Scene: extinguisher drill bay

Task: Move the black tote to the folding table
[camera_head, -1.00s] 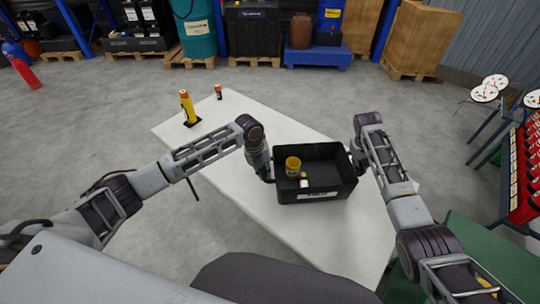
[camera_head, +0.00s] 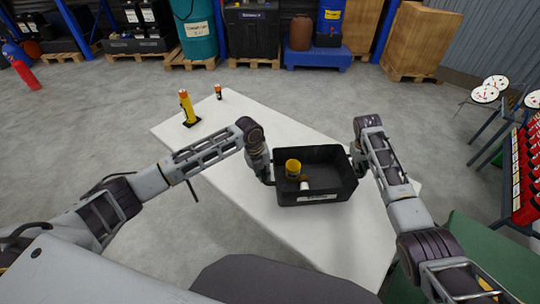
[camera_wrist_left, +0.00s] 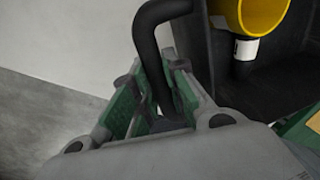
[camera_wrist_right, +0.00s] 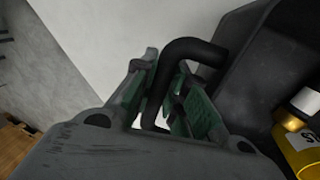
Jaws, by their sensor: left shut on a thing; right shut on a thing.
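The black tote (camera_head: 318,197) is over the white table (camera_head: 240,118), between my two arms; I cannot tell whether it touches the tabletop. Inside its left part are a yellow round container (camera_head: 293,167) and a small white-and-dark item (camera_head: 304,185). My left gripper (camera_wrist_left: 160,88) is shut on the tote's left black handle (camera_wrist_left: 150,45). My right gripper (camera_wrist_right: 165,82) is shut on its right handle (camera_wrist_right: 192,50). In the head view, the arms partly hide both grips.
A yellow cylinder (camera_head: 187,106) on a black base and a small orange-and-dark cylinder (camera_head: 218,92) stand at the white table's far end. A green surface (camera_head: 480,255) is at lower right. Red items (camera_head: 525,170) stand at the right edge. Grey floor is open to the left.

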